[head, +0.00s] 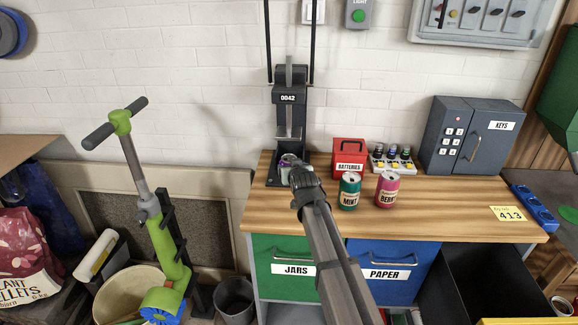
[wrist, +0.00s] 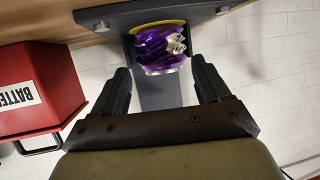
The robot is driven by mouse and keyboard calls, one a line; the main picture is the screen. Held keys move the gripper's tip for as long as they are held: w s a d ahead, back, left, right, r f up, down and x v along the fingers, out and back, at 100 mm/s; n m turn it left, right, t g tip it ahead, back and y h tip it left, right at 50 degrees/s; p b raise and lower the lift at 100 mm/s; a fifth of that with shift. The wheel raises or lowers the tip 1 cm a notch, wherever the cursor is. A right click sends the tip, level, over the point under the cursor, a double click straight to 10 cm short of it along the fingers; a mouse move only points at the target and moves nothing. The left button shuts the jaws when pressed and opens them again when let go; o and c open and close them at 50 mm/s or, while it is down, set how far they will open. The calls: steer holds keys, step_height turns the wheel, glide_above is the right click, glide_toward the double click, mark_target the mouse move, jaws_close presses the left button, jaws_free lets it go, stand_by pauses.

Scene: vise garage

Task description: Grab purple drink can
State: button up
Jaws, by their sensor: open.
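The purple drink can (wrist: 160,50) is shiny purple with a silver end and stands at the dark press. In the wrist view it shows ahead of my gripper (wrist: 163,82), roughly centred between the two open fingers and apart from them. In the head view only a small part of the purple can (head: 287,159) shows at the foot of the black press (head: 290,97) marked 0042. My gripper (head: 297,168) hides the rest of it there. Nothing is held between the fingers.
A red BATTERIES box (head: 349,160) stands right of the press. A green MINT can (head: 349,191) and a pink BERRY can (head: 387,190) stand right of my arm. A grey KEYS safe (head: 468,137) is farther right.

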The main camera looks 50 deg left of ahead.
steer(key=shift+x, duration=2.6)
steer(key=shift+a+r, duration=0.1)
steer(key=shift+r, duration=0.05)
steer(key=c, duration=0.8)
steer(key=shift+o, duration=0.2)
steer(key=shift+r, duration=0.1)
